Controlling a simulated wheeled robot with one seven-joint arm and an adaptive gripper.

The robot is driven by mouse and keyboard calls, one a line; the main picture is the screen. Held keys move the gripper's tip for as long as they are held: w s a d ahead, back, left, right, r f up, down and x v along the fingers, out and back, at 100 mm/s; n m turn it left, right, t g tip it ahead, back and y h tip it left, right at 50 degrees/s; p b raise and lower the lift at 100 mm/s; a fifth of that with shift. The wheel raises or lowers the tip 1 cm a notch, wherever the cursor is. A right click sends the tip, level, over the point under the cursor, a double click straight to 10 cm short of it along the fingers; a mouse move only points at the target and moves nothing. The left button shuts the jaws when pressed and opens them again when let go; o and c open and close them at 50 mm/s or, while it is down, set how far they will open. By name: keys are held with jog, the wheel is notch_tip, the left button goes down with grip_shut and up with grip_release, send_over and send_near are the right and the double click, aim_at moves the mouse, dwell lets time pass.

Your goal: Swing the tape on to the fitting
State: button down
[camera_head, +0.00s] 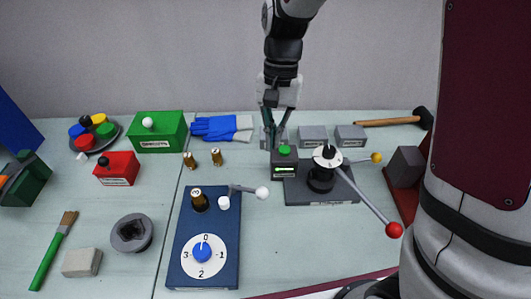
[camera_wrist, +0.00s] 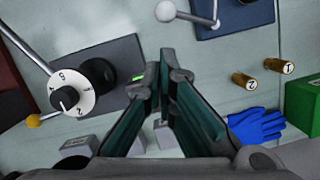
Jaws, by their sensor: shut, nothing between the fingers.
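I cannot make out a tape in either view, and no part is plainly marked as the fitting. My gripper (camera_head: 274,143) is shut and empty, pointing down just behind a dark box (camera_head: 284,169) with a green button and a lit green strip. It also shows in the wrist view (camera_wrist: 173,68). Right of the box a grey base (camera_head: 335,194) bears a black post with a white numbered disc (camera_head: 327,157). A lever with a red ball (camera_head: 394,230) and one with a yellow ball (camera_head: 376,157) reach out from this post.
A blue panel (camera_head: 190,266) carries a dial, a brass piece (camera_head: 199,201) and a white-ball lever (camera_head: 262,193). Grey blocks (camera_head: 313,136) stand at the back. Two brass pieces (camera_head: 216,157), blue gloves (camera_head: 213,127) and a green box (camera_head: 157,131) lie left.

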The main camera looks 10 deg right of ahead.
jog(key=shift+a+f, duration=0.1)
jog(key=shift+f, duration=0.1)
jog(key=x, duration=1)
jog(key=shift+s+p, duration=0.1)
jog(key=shift+p, duration=0.2)
jog(key=shift+s+m, duration=0.25)
jog(key=shift+m, duration=0.15)
